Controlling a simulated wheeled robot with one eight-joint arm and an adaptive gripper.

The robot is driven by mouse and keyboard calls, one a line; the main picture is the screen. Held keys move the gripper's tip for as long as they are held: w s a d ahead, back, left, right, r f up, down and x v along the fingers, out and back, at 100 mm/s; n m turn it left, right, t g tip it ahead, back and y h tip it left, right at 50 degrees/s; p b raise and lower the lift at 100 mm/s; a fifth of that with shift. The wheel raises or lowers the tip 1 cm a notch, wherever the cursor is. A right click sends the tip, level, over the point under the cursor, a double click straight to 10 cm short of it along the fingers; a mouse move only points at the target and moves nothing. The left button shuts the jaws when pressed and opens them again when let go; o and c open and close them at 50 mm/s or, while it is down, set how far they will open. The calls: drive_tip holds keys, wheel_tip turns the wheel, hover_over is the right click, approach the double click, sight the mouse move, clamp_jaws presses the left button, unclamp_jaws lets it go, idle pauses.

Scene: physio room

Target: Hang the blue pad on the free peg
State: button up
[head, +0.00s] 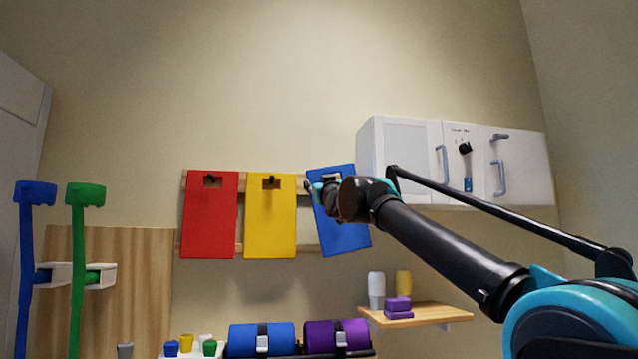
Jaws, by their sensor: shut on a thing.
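The blue pad (343,237) is a flat rectangle with a cut-out near its top, tilted slightly, at the right end of the peg rail. My gripper (322,187) is shut on the blue pad near its upper edge, and my arm comes in from the right. A red pad (209,228) and a yellow pad (270,228) hang on the wooden rail (308,249) to the left, each with a cut-out at the top. A dark peg shows in the yellow pad's cut-out. Any peg behind the blue pad is hidden by the pad and my gripper.
A white wall cabinet (407,150) is close to the right of the blue pad. Below are a wooden shelf (440,316) with bottles and purple blocks, and blue (246,340) and purple (318,336) rolls. Blue (27,270) and green (78,250) crutches stand at the left.

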drive_tip(key=shift+w+a+f, duration=0.1)
drive_tip(key=shift+w+a, duration=0.1)
drive_tip(key=shift+w, duration=0.5)
drive_tip(key=shift+w+a+r, duration=0.1)
drive_tip(key=shift+w+a, duration=0.1)
drive_tip(key=shift+w, duration=0.45)
drive_tip(key=shift+w+a+f, duration=0.1)
drive_tip(key=shift+w+a, duration=0.1)
drive_tip(key=shift+w, duration=0.5)
drive_tip(key=shift+w+a+f, duration=0.15)
drive_tip(key=shift+w+f, duration=0.25)
drive_tip(key=shift+w, duration=0.1)
drive_tip(key=o, duration=1.3)
drive_tip(key=shift+f, duration=0.1)
drive_tip(key=v, duration=1.2)
